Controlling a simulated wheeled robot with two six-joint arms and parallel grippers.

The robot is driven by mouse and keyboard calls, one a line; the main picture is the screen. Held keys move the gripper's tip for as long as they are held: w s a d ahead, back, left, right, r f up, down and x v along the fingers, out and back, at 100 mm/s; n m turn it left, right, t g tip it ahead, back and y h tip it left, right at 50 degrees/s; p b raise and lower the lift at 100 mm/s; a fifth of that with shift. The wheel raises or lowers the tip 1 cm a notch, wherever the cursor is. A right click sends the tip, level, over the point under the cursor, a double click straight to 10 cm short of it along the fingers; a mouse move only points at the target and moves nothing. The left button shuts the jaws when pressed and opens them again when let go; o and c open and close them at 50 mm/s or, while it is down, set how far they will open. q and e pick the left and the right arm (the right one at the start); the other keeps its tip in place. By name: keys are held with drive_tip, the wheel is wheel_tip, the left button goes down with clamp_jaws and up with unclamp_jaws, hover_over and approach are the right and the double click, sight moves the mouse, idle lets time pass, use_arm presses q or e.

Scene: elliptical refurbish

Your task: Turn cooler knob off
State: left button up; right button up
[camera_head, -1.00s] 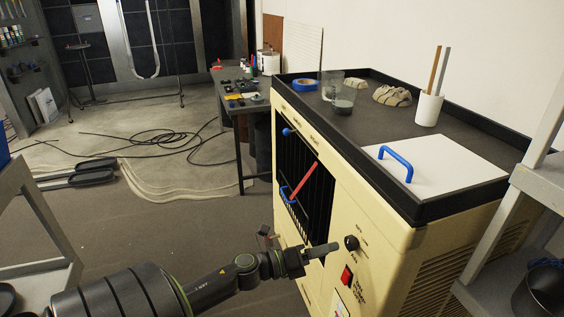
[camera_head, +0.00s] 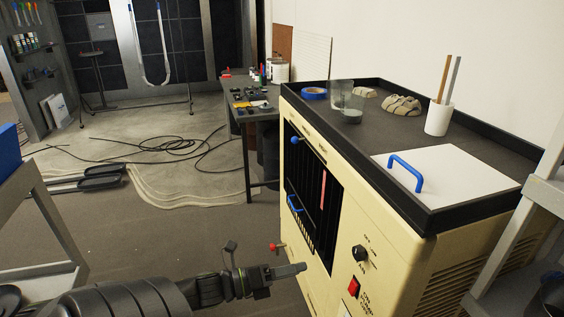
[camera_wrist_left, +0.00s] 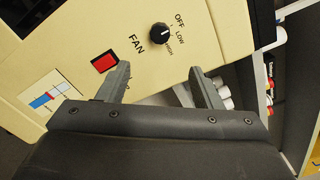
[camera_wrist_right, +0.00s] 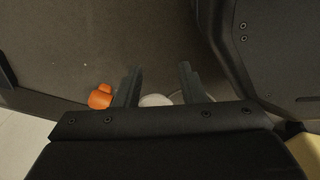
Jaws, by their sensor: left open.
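The cooler is a cream cabinet (camera_head: 395,245) on the right, with a dark grille. Its round black knob (camera_head: 360,254) is on the front panel. In the left wrist view the knob (camera_wrist_left: 160,33) sits beside the words OFF, LOW and HIGH.
A red switch (camera_head: 353,287) sits just below the knob, marked FAN in the left wrist view. A blue-handled white lid (camera_head: 450,175), cups and a utensil holder (camera_head: 438,118) are on the cooler's top. Grey shelving (camera_head: 535,210) stands close on the right.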

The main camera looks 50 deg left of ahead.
use_arm(q)
drive_tip(key=shift+v, duration=1.1)
use_arm(e)
drive_tip(key=shift+w+r, duration=0.3)
drive_tip(key=shift+w, duration=0.45)
drive_tip(key=shift+s+a, duration=0.1)
drive_tip(key=shift+s, duration=0.3)
use_arm(q)
drive_tip(key=s+a+f+n+g+y+p, duration=0.1)
drive_tip(key=s+a+f+n+g+y, duration=0.2)
drive_tip(key=a+f+n+y, duration=0.7)
drive_tip(key=s+d+f+n+g+h+p, duration=0.15)
drive_tip(key=s+f+n, duration=0.4)
drive_tip(key=f, duration=0.95)
drive_tip(key=s+d+f+n+g+p, duration=0.1)
drive_tip(key=s+d+f+n+g, duration=0.25)
drive_tip(key=f, duration=0.35)
drive_tip(key=s+d+f+n+g+p, duration=0.1)
drive_tip(key=s+d+f+n+g, duration=0.15)
drive_tip(key=s+f+n, duration=0.35)
drive_tip(key=s+d+f+n+g, duration=0.4)
drive_tip(key=s+d+f, duration=0.3)
drive_tip(key=s+d, duration=0.3)
drive_tip(key=shift+s+d+n+g+h, duration=0.35)
drive_tip(key=shift+d+g, duration=0.1)
drive_tip(key=shift+d, duration=0.4)
use_arm(e)
wheel_tip(320, 180, up, 4)
drive_tip(key=shift+w+r, duration=0.1)
drive_tip(key=shift+r, duration=0.15)
